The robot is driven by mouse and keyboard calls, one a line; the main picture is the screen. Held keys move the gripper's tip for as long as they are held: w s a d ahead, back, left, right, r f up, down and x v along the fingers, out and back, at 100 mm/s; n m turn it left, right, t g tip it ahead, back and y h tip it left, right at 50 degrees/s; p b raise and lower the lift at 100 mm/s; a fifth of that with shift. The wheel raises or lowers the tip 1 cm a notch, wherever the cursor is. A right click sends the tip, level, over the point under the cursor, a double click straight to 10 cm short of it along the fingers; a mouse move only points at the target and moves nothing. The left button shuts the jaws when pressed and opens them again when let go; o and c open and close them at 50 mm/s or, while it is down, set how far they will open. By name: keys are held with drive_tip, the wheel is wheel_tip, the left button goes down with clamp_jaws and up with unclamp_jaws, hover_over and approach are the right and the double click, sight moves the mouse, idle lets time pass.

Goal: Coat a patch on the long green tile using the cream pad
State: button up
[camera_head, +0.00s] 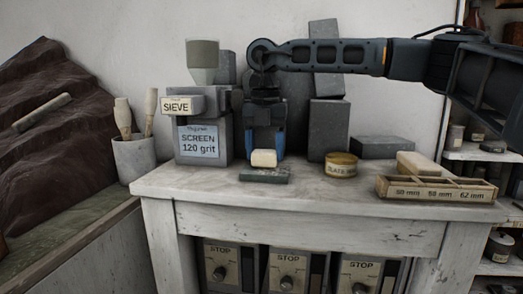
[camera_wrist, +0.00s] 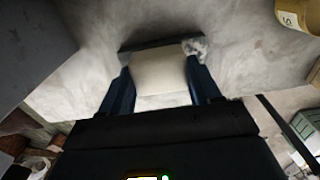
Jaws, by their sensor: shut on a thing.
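The cream pad (camera_head: 263,158) is a small pale block between the blue fingers of my gripper (camera_head: 265,151), which is shut on it. The long green tile (camera_head: 252,175) is a dark grey-green slab lying flat near the table's front edge, directly below the pad. In the wrist view the pad (camera_wrist: 160,72) fills the space between the fingers and hides most of the tile (camera_wrist: 140,46). A mottled whitish patch (camera_wrist: 196,48) shows at the tile's right end there. I cannot tell whether the pad touches the tile.
A round labelled tin (camera_head: 340,166) stands right of the tile. Further right is a wooden tray (camera_head: 437,191) with marked slots and a pale block (camera_head: 418,164) behind it. The sieve and screen box (camera_head: 203,145) stands at the back left. Grey blocks (camera_head: 328,130) stand behind.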

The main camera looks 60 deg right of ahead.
drive_tip(key=shift+s+d+r, duration=0.1)
drive_tip(key=shift+s+r, duration=0.25)
drive_tip(key=shift+r+p, duration=0.75)
drive_tip(key=shift+r, duration=0.5)
drive_tip(key=shift+r+p, duration=1.05)
drive_tip(key=shift+r, duration=0.95)
